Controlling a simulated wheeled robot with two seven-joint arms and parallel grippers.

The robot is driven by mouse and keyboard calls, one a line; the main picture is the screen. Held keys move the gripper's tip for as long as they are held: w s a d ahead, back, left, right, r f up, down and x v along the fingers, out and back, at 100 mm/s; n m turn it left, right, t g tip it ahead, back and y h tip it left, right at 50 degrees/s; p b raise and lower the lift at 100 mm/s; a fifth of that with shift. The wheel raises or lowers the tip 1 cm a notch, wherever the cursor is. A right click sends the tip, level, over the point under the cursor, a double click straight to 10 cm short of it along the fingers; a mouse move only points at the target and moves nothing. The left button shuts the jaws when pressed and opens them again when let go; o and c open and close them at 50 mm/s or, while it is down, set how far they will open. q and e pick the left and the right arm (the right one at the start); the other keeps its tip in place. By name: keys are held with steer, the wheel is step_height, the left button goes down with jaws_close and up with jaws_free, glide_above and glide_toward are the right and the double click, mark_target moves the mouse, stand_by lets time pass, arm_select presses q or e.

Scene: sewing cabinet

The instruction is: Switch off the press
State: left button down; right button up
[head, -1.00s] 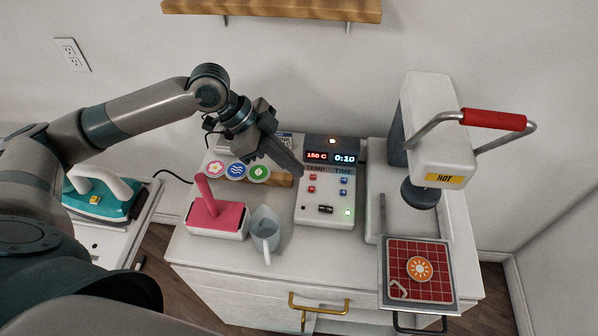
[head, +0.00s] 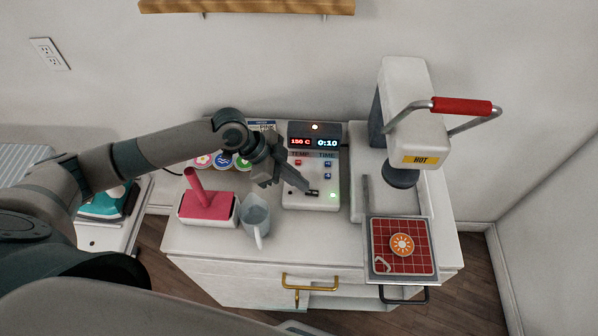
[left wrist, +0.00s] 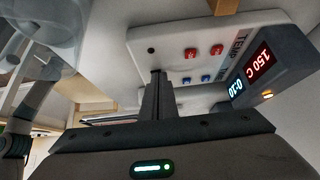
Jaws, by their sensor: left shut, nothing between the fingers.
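The press (head: 408,110) stands at the right of the cabinet, white with a red handle (head: 462,106) and a yellow HOT label. In the left wrist view the fingers (left wrist: 157,80) reach the box's front part and hide the switch. My right gripper is not in view.
A teal iron (head: 103,203) is far left.

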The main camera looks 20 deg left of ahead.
arm_select(q)
steer(key=shift+f, duration=0.2)
steer(key=shift+a+f+h+b, duration=0.25)
steer(key=shift+f+b, duration=0.35)
steer(key=shift+b, duration=0.6)
steer(key=shift+d+r, duration=0.1)
steer(key=shift+r, duration=0.1)
steer(key=shift+r+p, duration=0.2)
steer(key=shift+p, duration=0.1)
steer(key=shift+r+p, duration=0.6)
steer(key=shift+r, duration=0.05)
